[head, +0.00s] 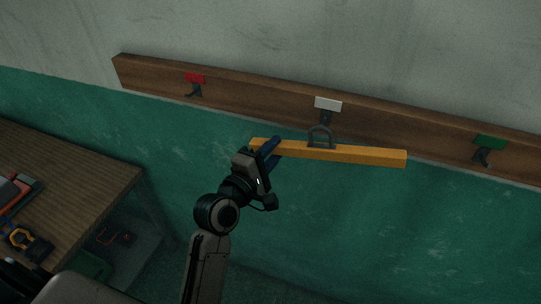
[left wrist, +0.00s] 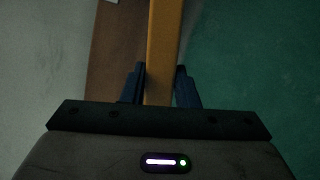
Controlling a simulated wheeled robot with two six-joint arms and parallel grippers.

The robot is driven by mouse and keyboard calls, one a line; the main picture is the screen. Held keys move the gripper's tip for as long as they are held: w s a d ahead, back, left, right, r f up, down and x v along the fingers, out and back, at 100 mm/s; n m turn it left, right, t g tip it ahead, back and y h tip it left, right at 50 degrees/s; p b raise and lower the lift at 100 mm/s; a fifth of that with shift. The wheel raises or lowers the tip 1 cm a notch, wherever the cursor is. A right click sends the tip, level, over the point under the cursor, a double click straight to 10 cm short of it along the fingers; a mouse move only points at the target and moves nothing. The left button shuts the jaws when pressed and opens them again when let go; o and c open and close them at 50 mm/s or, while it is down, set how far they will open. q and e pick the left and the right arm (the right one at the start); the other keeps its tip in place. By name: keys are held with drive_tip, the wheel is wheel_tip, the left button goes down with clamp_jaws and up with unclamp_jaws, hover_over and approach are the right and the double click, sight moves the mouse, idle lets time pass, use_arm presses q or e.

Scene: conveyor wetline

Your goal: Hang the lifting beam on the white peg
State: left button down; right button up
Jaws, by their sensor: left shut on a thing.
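The lifting beam (head: 350,156) is a long yellow-orange bar with a dark ring (head: 320,135) on top of its middle. My left gripper (head: 272,150) is shut on the beam near its left end in the head view. The beam also runs up between the fingers in the left wrist view (left wrist: 164,45). The white peg (head: 327,105) is a dark hook under a white plate on the brown wall rail. The ring is in front of or at this hook in the head view. I cannot tell whether the hook passes through the ring. My right gripper is not in view.
The wooden rail (head: 250,95) also carries a red-marked peg (head: 194,83) to the left and a green-marked peg (head: 487,147) to the right. A wooden workbench (head: 85,165) with tools stands at the left. The green wall below the rail is clear.

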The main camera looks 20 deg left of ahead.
use_arm(q)
drive_tip(key=shift+w+f+b, duration=0.15)
drive_tip(key=shift+w+f, duration=0.05)
drive_tip(key=shift+w, duration=0.7)
drive_tip(key=shift+w+f+b, duration=0.15)
drive_tip(key=shift+w, duration=0.75)
drive_tip(key=shift+w+f+b, duration=0.15)
drive_tip(key=shift+w+f, duration=0.05)
drive_tip(key=shift+w, duration=0.7)
drive_tip(key=shift+f, duration=0.1)
drive_tip(key=c, duration=1)
unclamp_jaws()
drive_tip(key=shift+c, duration=0.2)
drive_tip(key=shift+d, duration=0.1)
drive_tip(key=shift+f, duration=0.15)
